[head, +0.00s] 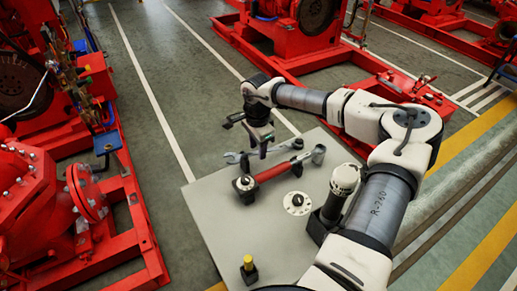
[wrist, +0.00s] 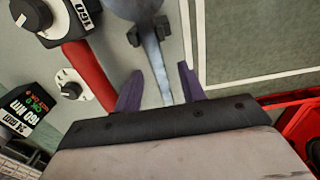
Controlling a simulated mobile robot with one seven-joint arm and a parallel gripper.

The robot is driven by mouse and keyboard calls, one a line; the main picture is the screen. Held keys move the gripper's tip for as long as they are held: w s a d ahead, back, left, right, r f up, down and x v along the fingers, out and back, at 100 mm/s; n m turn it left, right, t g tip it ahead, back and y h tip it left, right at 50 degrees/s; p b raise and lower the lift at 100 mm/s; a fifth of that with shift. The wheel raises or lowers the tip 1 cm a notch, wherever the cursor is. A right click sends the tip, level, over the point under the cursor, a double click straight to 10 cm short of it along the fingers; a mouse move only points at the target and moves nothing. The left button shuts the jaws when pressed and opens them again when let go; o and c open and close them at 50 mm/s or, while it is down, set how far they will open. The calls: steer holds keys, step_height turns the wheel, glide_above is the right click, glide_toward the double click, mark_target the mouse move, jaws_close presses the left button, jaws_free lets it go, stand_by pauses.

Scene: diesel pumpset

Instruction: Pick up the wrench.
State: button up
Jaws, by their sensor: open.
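The wrench is a grey-blue open-ended spanner (head: 275,151) lying near the far edge of the grey table, seen in the head view. My gripper (head: 262,150) is over the wrench, pointing down. In the wrist view my gripper (wrist: 160,80) is open, with one finger on each side of the shaft and gaps between. I cannot tell how far the fingertips are above or around the shaft.
A red-handled tool (head: 275,173) lies close in front of the wrench on the table (head: 225,235). A white dial disc (head: 297,203), a pale cylinder (head: 345,178) and a yellow-topped piece (head: 248,264) stand nearer. Red pump machinery (head: 70,190) is at left.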

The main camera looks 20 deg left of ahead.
steer(key=shift+f+p, duration=0.3)
steer(key=shift+f, duration=1.2)
steer(key=shift+c, duration=0.4)
jaws_close()
